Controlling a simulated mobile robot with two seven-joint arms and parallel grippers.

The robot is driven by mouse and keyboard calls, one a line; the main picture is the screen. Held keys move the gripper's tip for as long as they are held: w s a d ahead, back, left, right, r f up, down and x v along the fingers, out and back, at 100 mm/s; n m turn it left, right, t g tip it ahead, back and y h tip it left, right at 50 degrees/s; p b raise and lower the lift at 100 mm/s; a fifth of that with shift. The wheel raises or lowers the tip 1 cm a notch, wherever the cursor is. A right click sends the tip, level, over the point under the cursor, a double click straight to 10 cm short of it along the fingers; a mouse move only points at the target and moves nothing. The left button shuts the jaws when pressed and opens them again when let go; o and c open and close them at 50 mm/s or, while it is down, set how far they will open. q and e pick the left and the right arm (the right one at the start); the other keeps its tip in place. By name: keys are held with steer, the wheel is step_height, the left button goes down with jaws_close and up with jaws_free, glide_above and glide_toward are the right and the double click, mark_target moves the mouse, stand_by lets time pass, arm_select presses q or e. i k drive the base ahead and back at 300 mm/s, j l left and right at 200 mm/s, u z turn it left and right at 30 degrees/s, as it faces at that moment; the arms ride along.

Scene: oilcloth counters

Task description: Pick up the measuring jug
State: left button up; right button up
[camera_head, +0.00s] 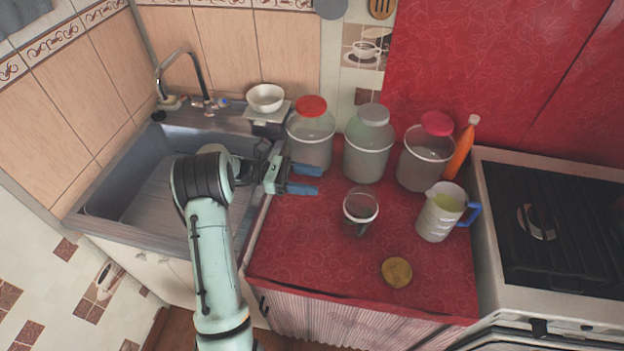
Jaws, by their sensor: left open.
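The measuring jug (438,214) stands upright on the red oilcloth counter (310,250), at its right side near the stove. It is pale and translucent, with a blue handle on its right and something yellowish inside. My left gripper (308,179) is over the left part of the counter, by the sink edge, with its blue fingers pointing right. It is open with nothing between the fingers. It is well to the left of the jug. My right gripper does not show.
A glass cup (360,208) stands between my left gripper and the jug. A round brown lid-like disc (396,272) lies in front. Jars with red (311,139), grey (368,146) and red lids (427,155), and an orange bottle (461,150), line the back. A stove (555,230) borders the right.

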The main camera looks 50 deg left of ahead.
mark_target(445, 205)
steer(key=k+l, duration=0.15)
steer(key=l, duration=0.15)
steer(key=k+l, duration=0.1)
steer(key=l, duration=0.25)
steer(key=k+l, duration=0.15)
steer(key=l, duration=0.15)
steer(key=k+l, duration=0.15)
steer(key=l, duration=0.15)
